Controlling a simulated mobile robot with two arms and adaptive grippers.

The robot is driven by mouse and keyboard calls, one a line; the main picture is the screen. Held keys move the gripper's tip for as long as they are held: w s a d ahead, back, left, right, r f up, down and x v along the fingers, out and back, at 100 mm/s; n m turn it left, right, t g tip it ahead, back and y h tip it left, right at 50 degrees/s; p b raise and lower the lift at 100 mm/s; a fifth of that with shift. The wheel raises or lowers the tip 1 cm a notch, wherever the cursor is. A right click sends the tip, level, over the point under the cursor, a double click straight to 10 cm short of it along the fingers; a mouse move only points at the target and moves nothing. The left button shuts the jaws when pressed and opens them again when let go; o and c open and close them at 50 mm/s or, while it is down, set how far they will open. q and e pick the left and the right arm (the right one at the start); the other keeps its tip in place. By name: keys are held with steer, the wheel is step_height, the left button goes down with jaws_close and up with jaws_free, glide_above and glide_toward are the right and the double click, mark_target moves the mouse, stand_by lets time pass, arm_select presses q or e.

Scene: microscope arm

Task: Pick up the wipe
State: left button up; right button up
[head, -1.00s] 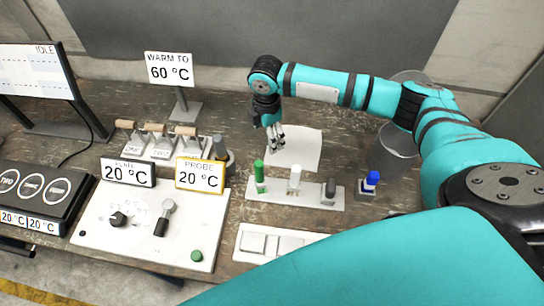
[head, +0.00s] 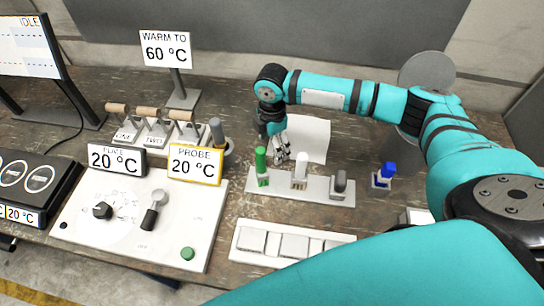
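The wipe looks to be the white flat sheet (head: 307,138) lying on the wooden bench, behind the row of small upright holders. My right gripper (head: 281,155) points down at the left edge of this sheet, close behind the green and white items. Its fingers partly overlap the sheet's left side in the view. I cannot tell how far apart the fingertips are or whether they touch the sheet. No wipe shows between them. My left gripper is not in view.
A rack (head: 318,194) with a green tube (head: 261,160), a white piece (head: 300,170) and a grey piece (head: 339,181) stands in front of the sheet. A blue-topped item (head: 385,174) is right of it. A grey disc (head: 425,72) stands behind my arm.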

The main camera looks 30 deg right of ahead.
steer(key=shift+f, duration=0.5)
steer(key=shift+f, duration=0.25)
steer(key=shift+c, duration=0.4)
steer(key=shift+s+r, duration=0.15)
steer(key=shift+s, duration=0.05)
steer(key=c, duration=0.9)
jaws_close()
